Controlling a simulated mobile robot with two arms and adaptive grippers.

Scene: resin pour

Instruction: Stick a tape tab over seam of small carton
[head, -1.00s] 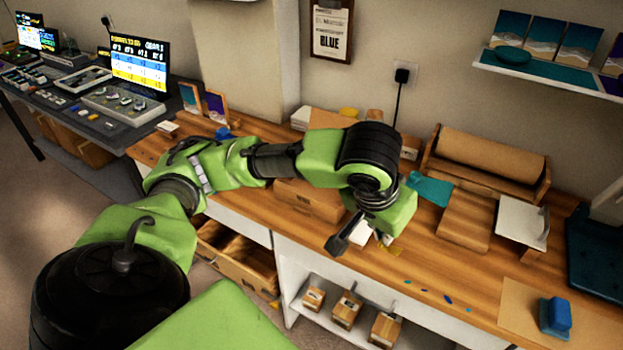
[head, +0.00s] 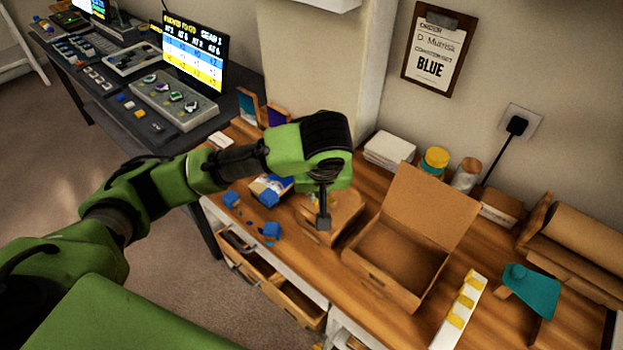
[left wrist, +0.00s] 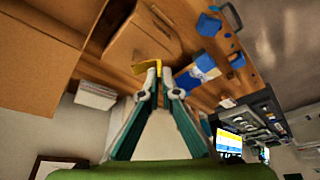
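A small closed brown carton (head: 345,207) stands on the wooden bench, left of a larger open box; it also shows in the left wrist view (left wrist: 128,45). My left gripper (head: 323,222) points down in front of the small carton in the head view and hides part of it. In the left wrist view, the fingertips (left wrist: 160,72) are close together on a yellow tape tab (left wrist: 147,65), which sticks out toward the carton. I cannot tell whether the tab touches the carton. A white strip (head: 447,332) bears several yellow tabs. My right gripper is not in view.
The open cardboard box (head: 383,258) stands close right of the small carton. Blue pieces (head: 271,231) and a blue-and-white packet (head: 270,188) lie left of it. An open drawer (head: 292,300) juts out below the bench. Jars (head: 435,160) stand at the back.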

